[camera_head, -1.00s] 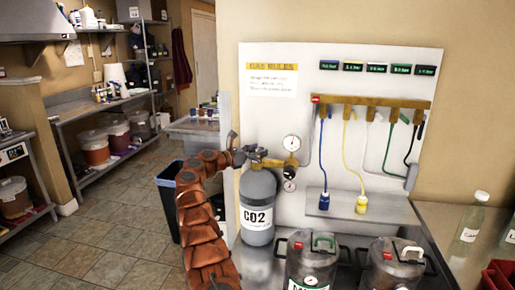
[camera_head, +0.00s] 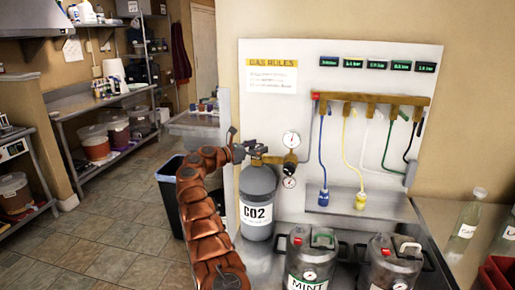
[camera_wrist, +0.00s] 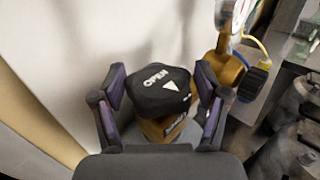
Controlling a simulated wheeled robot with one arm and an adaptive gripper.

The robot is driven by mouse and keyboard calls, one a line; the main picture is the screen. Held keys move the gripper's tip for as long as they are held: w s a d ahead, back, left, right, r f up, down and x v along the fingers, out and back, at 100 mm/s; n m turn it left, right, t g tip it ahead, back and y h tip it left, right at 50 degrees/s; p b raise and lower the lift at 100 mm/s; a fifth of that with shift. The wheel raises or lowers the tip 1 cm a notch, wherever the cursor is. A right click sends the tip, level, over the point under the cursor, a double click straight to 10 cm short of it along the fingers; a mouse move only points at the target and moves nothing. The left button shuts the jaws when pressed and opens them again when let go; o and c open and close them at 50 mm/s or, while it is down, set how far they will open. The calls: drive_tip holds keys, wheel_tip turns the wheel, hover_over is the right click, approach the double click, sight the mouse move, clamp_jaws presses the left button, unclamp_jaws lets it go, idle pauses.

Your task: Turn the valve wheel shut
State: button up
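The valve wheel (camera_wrist: 158,88) is a black knob marked OPEN with a white arrow, on a brass valve body in the wrist view. In the head view the knob (camera_head: 257,148) tops the grey CO2 cylinder (camera_head: 257,190). My gripper (camera_wrist: 160,92) is open, with one finger on the left of the knob and one on the right. The fingers stand close to its sides, with narrow gaps apparent. In the head view my gripper (camera_head: 241,150) reaches the knob from the left.
A gauge regulator (camera_head: 290,160) joins the valve's right side. A white panel (camera_head: 400,65) with a brass manifold (camera_head: 370,99) and hoses stands behind. Metal kegs (camera_head: 312,262) stand at front right. A dark bin (camera_head: 170,190) stands left of my arm. The floor at left is clear.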

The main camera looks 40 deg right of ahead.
drive_tip(key=shift+o, duration=0.9)
drive_tip(key=shift+w+a, duration=0.1)
drive_tip(key=shift+a, duration=0.05)
drive_tip(key=w+a, duration=0.2)
drive_tip(key=a, duration=0.9)
drive_tip(key=shift+a, duration=0.25)
drive_tip(key=shift+w, duration=0.1)
